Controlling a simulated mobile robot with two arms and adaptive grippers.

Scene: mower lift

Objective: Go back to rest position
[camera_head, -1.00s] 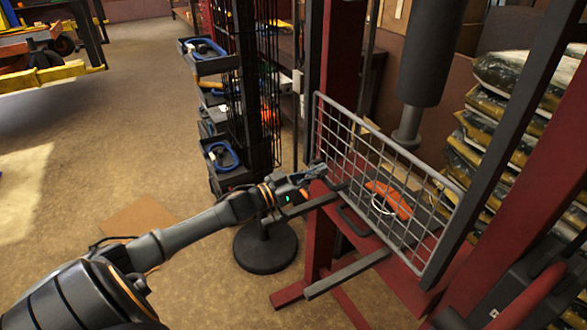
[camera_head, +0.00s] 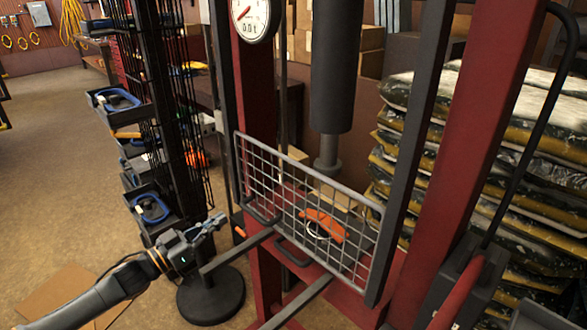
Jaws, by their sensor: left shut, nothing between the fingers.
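My left gripper (camera_head: 209,226) is shut and empty. It comes in from the lower left and hangs in front of the dark rack, left of the red press. Its fingers point up and to the right, apart from the wire mesh guard (camera_head: 300,207) on the press. My right gripper is not in view.
The red press frame (camera_head: 478,130) has a dark cylinder (camera_head: 338,70) and a dial gauge (camera_head: 254,18). An orange object (camera_head: 322,222) lies behind the guard. Stacked bags (camera_head: 536,150) fill the right. Floor is open at left.

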